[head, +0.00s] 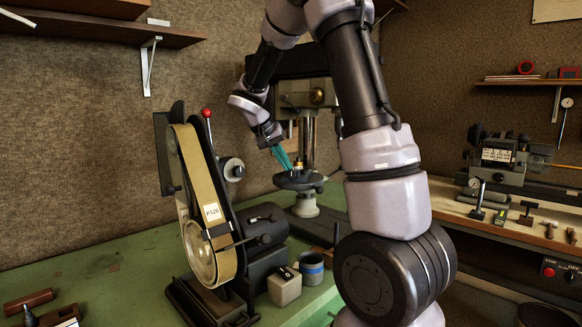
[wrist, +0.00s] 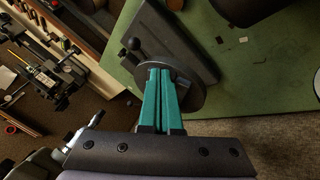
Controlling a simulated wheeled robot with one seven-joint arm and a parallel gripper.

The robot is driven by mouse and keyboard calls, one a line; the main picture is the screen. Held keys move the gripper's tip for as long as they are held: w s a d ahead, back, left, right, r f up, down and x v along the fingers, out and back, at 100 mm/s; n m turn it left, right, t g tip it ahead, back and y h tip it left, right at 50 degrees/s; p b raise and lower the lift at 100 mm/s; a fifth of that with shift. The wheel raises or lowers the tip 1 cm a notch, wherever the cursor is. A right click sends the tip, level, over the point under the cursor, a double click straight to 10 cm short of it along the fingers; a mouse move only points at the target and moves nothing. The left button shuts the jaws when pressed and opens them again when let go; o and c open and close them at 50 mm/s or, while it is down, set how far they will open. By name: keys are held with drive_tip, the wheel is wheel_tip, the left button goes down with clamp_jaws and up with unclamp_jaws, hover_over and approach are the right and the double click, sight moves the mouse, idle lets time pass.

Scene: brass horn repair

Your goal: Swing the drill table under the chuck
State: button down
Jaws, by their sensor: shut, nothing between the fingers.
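The drill press (head: 318,66) stands at the back of the green bench, its upper part largely hidden behind my arm. Its round dark drill table (head: 313,182) sits low on the column, with a small brass-coloured piece near its middle. The chuck is hidden, so I cannot tell whether the table lies under it. My gripper (head: 284,160) has teal fingers, shut and empty, pointing down just above the table's left side. In the wrist view, the shut fingers (wrist: 160,76) cover part of the round table (wrist: 193,97); I cannot tell whether they touch it.
A belt sander (head: 215,200) with a red-knobbed lever stands at the left front of the green bench (head: 85,268). A beige block (head: 284,287) and a blue-banded cup (head: 312,268) are beside it. A wooden bench (head: 500,225) with a machine and small tools is at right.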

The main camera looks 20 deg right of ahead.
sight(304, 181)
drive_tip(key=x, duration=0.3)
drive_tip(key=s+d+x, duration=0.1)
drive_tip(key=x, duration=0.5)
drive_tip(key=shift+s+d+r, duration=0.15)
drive_tip(key=shift+d+r, duration=0.1)
drive_tip(key=shift+r, duration=0.05)
drive_tip(key=shift+s+d+f, duration=0.2)
drive_tip(key=shift+s+d, duration=0.05)
drive_tip(key=shift+d, duration=0.45)
drive_tip(key=shift+s+d, duration=0.1)
